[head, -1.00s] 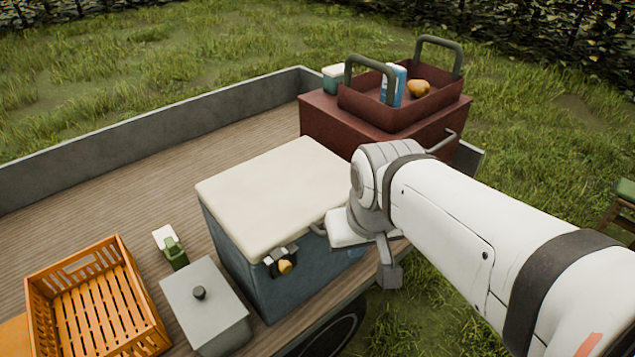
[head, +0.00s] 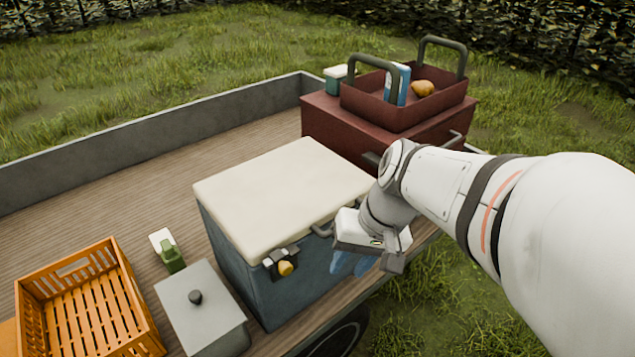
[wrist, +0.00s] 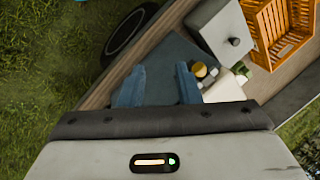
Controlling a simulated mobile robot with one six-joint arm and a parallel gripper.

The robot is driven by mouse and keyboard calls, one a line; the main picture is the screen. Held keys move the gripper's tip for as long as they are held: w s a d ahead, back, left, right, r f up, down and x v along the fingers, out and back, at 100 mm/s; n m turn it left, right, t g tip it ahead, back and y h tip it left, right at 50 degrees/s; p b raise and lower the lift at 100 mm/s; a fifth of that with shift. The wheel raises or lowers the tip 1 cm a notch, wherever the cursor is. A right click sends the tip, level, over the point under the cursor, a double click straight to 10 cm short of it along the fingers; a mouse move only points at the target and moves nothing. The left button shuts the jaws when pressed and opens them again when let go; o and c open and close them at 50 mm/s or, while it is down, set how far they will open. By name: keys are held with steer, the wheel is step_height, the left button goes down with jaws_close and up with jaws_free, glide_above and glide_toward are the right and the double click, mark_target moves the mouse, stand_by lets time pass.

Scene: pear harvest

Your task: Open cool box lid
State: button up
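The cool box (head: 293,270) stands on the wooden trailer bed, blue-grey with a cream lid (head: 280,195). The lid lies flat and closed. A dark latch with a yellow knob (head: 286,268) sits at its front edge, and a grey handle (head: 322,230) sticks out farther right on the same side. My gripper (head: 362,264) is in front of the box's right part, its blue fingers pointing down below the lid's edge. In the wrist view the two blue fingers (wrist: 157,88) are apart with nothing between them. The yellow knob (wrist: 199,70) shows just right of them.
A lidded grey container (head: 205,305), a small green-and-white item (head: 170,252) and an orange crate (head: 142,315) stand left of the box. A dark red chest (head: 335,128) carrying a red basket (head: 400,108) stands behind it. Open grass lies right of the trailer.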

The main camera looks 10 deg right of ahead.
steer(key=shift+o, duration=0.7)
steer(key=w+f+m+y+b, duration=0.2)
steer(key=w+f+y+b, duration=0.2)
steer(key=f, duration=0.2)
steer(key=shift+w+f, duration=0.15)
steer(key=w+d+f+m+t+y+b, duration=0.45)
steer(key=w+d+t+b, duration=0.25)
steer(key=w+d+t, duration=0.3)
steer(key=shift+g+y, duration=0.25)
steer(key=shift+g, duration=0.25)
steer(key=x, duration=0.5)
steer(key=w+d+x, duration=0.1)
steer(key=x, duration=0.1)
steer(key=shift+w+a+r, duration=0.2)
steer(key=shift+w+r, duration=0.05)
steer(key=shift+c, duration=0.4)
jaws_close()
